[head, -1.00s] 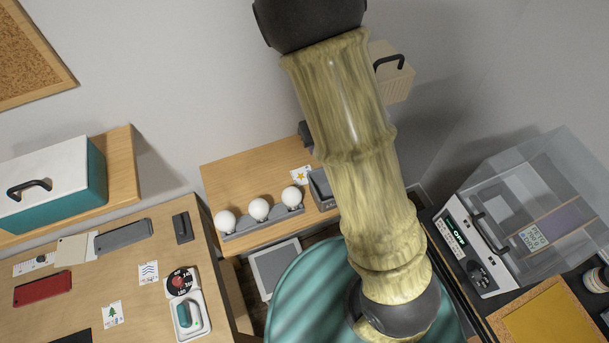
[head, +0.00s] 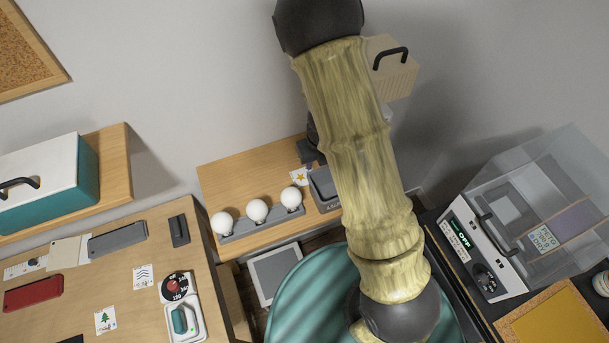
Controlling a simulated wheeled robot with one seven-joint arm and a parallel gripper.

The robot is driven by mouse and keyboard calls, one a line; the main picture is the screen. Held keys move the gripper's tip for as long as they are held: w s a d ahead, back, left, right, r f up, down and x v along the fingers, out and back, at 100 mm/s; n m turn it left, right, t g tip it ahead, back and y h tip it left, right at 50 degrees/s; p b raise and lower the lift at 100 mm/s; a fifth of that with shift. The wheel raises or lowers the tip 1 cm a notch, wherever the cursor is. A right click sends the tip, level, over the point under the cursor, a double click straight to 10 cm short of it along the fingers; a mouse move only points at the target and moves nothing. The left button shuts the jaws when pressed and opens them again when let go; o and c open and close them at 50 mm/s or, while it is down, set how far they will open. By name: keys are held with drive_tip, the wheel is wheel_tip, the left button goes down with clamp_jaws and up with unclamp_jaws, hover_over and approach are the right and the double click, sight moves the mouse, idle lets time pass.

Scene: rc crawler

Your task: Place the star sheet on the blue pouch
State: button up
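The star sheet (head: 299,176) is a small white paper with an orange star. It lies on the wooden table at the back, just left of a grey device, and its right part is partly covered. My gripper (head: 309,152) shows as a dark shape just above and behind the sheet, mostly hidden by my arm. I cannot tell whether its fingers are open or touch the sheet. I see no clearly blue pouch. A red flat case (head: 33,292), a beige one (head: 68,252) and a slate-grey one (head: 118,239) lie on the left desk.
A grey rack with three white balls (head: 257,211) stands left of the grey device (head: 325,188). A tree sheet (head: 105,320) and a wavy-line sheet (head: 143,277) lie on the left desk. A teal box (head: 45,178) sits on the shelf. A clear-lidded machine (head: 490,250) stands at right.

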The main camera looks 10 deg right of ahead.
sight(313, 170)
drive_tip(key=f, duration=0.1)
drive_tip(key=f+b, duration=0.1)
drive_tip(key=f, duration=0.2)
drive_tip(key=shift+w+a+f+b, duration=0.2)
drive_tip(key=shift+w+f+b, duration=0.05)
drive_tip(key=shift+w+b, duration=0.1)
drive_tip(key=shift+s+r, duration=0.1)
clamp_jaws()
